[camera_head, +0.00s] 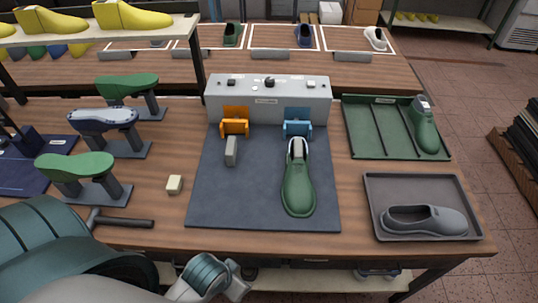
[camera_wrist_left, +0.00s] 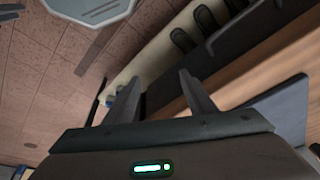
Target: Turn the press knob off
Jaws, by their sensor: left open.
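The press (camera_head: 267,97) is a light grey box at the back of a dark mat. A dark round knob (camera_head: 270,82) sits at the middle of its top panel, between smaller controls. The knob's setting is too small to read. An orange clamp (camera_head: 234,124) and a blue clamp (camera_head: 298,124) stand at the press's front. My left gripper (camera_wrist_left: 158,77) is open and empty in the left wrist view. Its arm crosses the lower left of the head view, well in front of the press; its fingers do not show there. My right gripper is out of view.
A green last (camera_head: 298,190) and a grey block (camera_head: 231,151) are on the mat (camera_head: 250,205). Stands with lasts (camera_head: 84,165), a hammer (camera_head: 120,222) and a cream block (camera_head: 175,184) are left. A green tray (camera_head: 364,139) and a grey tray (camera_head: 386,191) are right.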

